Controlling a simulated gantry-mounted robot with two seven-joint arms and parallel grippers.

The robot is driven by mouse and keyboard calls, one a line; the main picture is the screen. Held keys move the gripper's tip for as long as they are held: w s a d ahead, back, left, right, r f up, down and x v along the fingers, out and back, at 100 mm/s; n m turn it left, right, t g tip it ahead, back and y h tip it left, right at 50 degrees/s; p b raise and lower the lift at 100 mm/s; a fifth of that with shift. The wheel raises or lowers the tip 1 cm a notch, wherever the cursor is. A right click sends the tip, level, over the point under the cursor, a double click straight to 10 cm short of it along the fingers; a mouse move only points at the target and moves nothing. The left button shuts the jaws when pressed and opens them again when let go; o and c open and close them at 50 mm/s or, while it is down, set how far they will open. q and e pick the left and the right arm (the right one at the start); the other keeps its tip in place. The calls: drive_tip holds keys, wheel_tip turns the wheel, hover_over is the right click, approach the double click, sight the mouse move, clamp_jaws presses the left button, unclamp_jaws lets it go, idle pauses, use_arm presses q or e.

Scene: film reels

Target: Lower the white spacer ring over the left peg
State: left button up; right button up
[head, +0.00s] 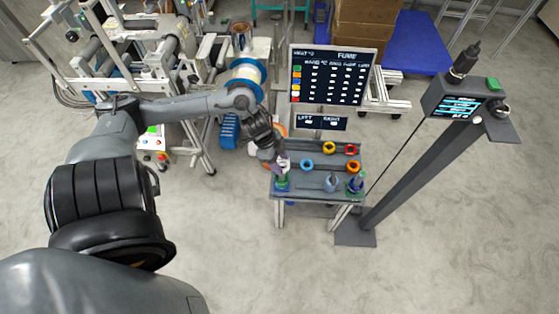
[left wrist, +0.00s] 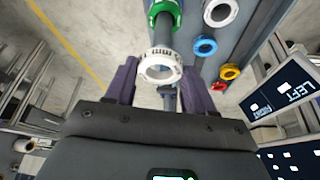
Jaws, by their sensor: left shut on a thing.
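My left gripper (head: 282,162) is shut on the white spacer ring (left wrist: 160,66), which shows between its two fingers in the left wrist view. In the head view the ring (head: 284,164) is small and partly hidden by the fingers. It is at the left side of the small table, just above the left peg's place, where a green ring (head: 281,184) sits. The green ring (left wrist: 164,12) also shows at the top of the left wrist view, beyond the white ring. I cannot tell whether the white ring is around the peg tip. My right gripper is not in view.
The grey table (head: 312,190) also holds a blue ring (head: 306,165), a yellow ring (head: 329,148), a red ring (head: 351,149), an orange ring (head: 351,166), a pale ring (head: 331,183) and a right-hand stack (head: 355,184). A sign board (head: 333,76) stands behind.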

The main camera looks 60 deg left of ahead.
use_arm(q)
drive_tip(key=shift+f, duration=0.15)
idle(0.5)
drive_tip(key=shift+p, duration=0.45)
drive_tip(key=shift+f, duration=0.2)
idle(0.4)
drive_tip(key=shift+f, duration=0.4)
drive_tip(key=shift+f, duration=0.2)
drive_tip(key=shift+f, duration=0.5)
idle(0.5)
drive_tip(key=shift+f, duration=0.2)
